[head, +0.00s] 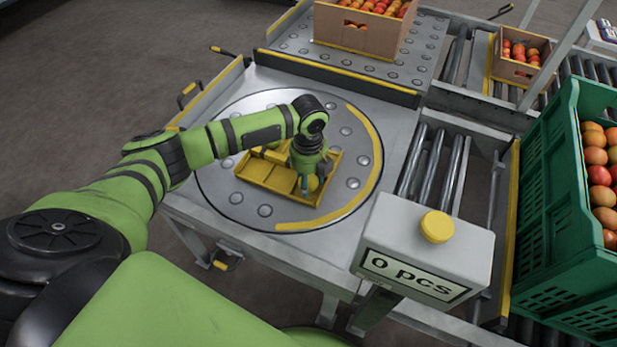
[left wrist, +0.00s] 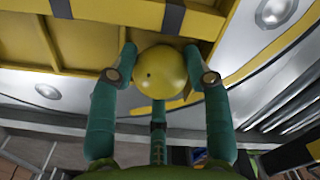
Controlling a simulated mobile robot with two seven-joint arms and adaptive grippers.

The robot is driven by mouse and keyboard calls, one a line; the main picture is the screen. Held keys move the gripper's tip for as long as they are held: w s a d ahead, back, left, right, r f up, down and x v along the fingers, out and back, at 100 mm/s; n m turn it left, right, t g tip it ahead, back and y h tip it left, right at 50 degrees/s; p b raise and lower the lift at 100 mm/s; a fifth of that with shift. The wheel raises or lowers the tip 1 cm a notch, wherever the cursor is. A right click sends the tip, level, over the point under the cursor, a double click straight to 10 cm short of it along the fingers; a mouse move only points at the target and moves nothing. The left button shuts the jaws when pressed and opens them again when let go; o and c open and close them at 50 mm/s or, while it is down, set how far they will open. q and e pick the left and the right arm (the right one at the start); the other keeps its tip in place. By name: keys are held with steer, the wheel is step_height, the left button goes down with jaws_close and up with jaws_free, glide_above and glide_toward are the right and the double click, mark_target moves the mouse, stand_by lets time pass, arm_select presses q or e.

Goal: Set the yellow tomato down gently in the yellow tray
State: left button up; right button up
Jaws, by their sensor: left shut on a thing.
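The yellow tomato (left wrist: 161,72) is held between the fingers of my left gripper (left wrist: 163,72), which is shut on it. In the head view my left gripper (head: 308,176) points down over the front right part of the yellow tray (head: 262,176), and a bit of the tomato (head: 312,183) shows beside the fingers. The yellow tray has several compartments and sits on the round turntable. In the left wrist view the tray (left wrist: 80,30) lies right behind the tomato. I cannot tell whether the tomato touches the tray floor. My right gripper is not in view.
The round turntable (head: 230,195) has a yellow arc on its right side. A counter box (head: 425,250) reading "0 pcs" with a yellow button stands at front right. A green crate (head: 550,180) of tomatoes is at the right. Cardboard boxes (head: 345,40) of tomatoes stand at the back.

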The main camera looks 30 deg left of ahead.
arm_select(q)
steer(key=shift+f, duration=0.25)
steer(key=o, duration=0.9)
steer(key=c, duration=0.3)
steer(key=shift+c, duration=0.2)
